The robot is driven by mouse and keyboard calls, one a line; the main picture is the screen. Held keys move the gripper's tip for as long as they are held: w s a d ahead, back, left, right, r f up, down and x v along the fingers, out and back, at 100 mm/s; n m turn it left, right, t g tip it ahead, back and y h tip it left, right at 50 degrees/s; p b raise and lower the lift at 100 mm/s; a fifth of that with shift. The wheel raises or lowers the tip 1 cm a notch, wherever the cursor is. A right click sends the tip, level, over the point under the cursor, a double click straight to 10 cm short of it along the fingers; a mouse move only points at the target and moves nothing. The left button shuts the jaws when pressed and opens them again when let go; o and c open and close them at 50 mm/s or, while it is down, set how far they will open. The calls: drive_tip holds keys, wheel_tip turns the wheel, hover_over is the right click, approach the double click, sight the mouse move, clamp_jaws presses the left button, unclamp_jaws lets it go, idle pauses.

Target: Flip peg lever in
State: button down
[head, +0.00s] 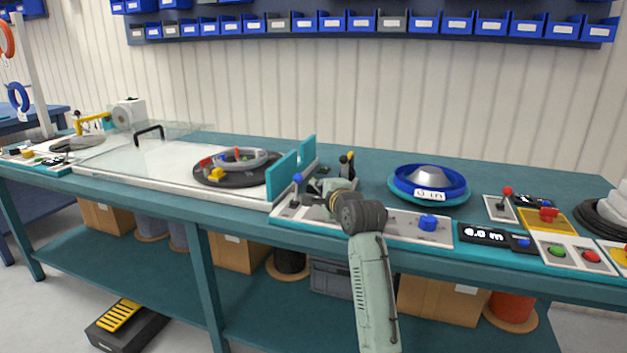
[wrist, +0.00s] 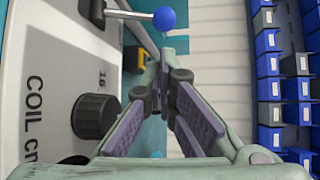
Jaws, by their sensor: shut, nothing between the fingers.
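A lever with a blue ball knob (head: 297,178) stands at the left end of the white control panel (head: 390,218) on the bench. In the wrist view the blue ball (wrist: 164,18) sits on a grey rod at the top, just beyond and left of the fingertips, apart from them. My gripper (head: 320,188) is just right of that lever, over the panel; its fingertips are partly hidden by the wrist in the head view. In the wrist view my gripper (wrist: 163,68) has its fingertips together and is empty. No readable label names the peg lever.
A black knob (wrist: 95,115) is left of the fingers, beside "COIL" lettering. Teal upright plates (head: 283,175) stand left of the lever. A blue reel (head: 428,185), a blue knob (head: 428,222) and a red-knobbed lever (head: 507,192) are to the right. The bench behind the panel has free room.

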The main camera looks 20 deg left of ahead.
sight(296, 189)
drive_tip(key=shift+p+x, duration=0.35)
drive_tip(key=shift+x, duration=2.45)
drive_tip(key=shift+s+r+b, duration=0.15)
drive_tip(key=shift+s+b, duration=0.2)
drive_tip(key=shift+s, duration=0.05)
